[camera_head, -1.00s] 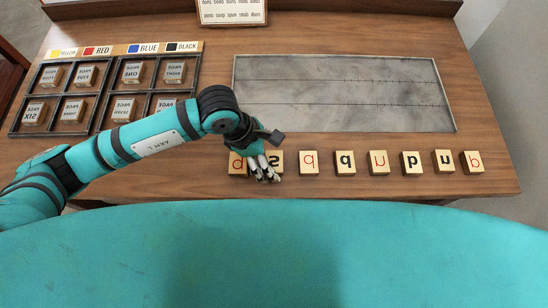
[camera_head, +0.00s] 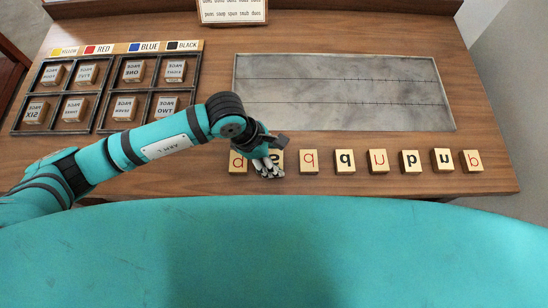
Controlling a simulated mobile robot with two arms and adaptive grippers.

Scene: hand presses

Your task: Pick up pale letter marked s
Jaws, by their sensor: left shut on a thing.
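The pale letter block marked s (camera_head: 277,156) is in the row of letter blocks near the table's front edge, second from the left. My left gripper (camera_head: 267,172) is over its near left side and hides much of it, so only the top right part with the black letter shows. The left gripper is shut on the s block. I cannot see a gap between block and table. The right gripper is not in view.
A pale block with a red letter (camera_head: 237,163) stands close left of the gripper. A block with a red letter (camera_head: 308,161) and several more run to the right. A grey lined board (camera_head: 345,92) lies behind. A dark tray (camera_head: 103,97) of word blocks is at left.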

